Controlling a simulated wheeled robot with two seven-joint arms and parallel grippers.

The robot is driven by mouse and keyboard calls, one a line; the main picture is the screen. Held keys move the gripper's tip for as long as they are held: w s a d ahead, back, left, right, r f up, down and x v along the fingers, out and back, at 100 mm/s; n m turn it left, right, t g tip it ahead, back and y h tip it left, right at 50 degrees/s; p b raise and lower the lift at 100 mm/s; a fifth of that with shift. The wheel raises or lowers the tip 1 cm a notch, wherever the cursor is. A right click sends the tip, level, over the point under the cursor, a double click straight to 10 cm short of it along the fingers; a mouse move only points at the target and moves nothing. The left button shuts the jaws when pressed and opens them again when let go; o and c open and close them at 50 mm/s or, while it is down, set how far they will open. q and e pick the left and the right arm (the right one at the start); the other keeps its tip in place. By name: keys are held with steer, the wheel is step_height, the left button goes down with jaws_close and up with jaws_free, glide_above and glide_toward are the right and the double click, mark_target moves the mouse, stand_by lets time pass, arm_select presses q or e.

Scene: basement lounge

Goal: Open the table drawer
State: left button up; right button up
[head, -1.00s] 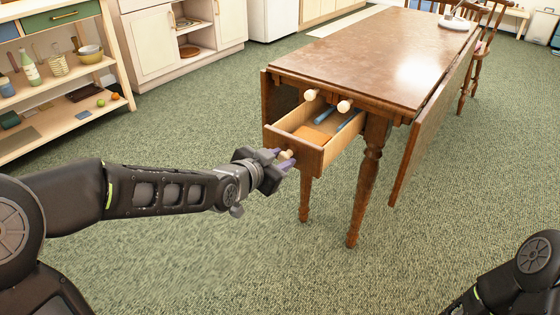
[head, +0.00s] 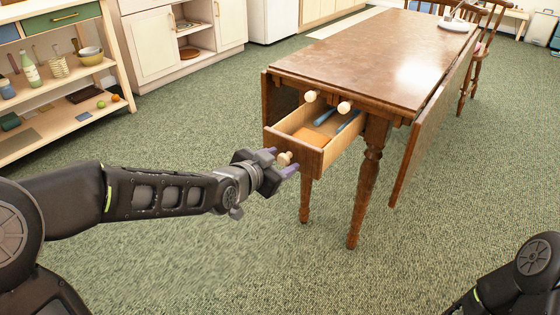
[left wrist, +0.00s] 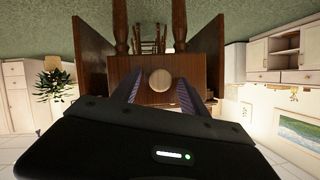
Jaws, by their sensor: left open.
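The wooden drop-leaf table (head: 390,60) stands right of centre in the head view. Its drawer (head: 295,152) is pulled out from the near end, with blue items (head: 336,117) inside. The drawer's round, pale knob (head: 284,159) is on its front. My left gripper (head: 281,163) is open at the drawer front, its purple fingers on either side of the knob. In the left wrist view the knob (left wrist: 160,80) shows between the two spread fingers. I cannot tell whether a finger touches it. Of my right arm only a link shows at the lower right; its gripper is out of view.
A wooden shelf (head: 70,120) with bottle and bowls stands at the left. White cabinets (head: 180,40) are behind. The green carpet (head: 240,250) in front is clear.

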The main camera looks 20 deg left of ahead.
arm_select(q)
steer(key=p+v, duration=0.3)
steer(key=v, duration=0.4)
steer(key=shift+s+p, duration=0.3)
steer(key=shift+s, duration=0.1)
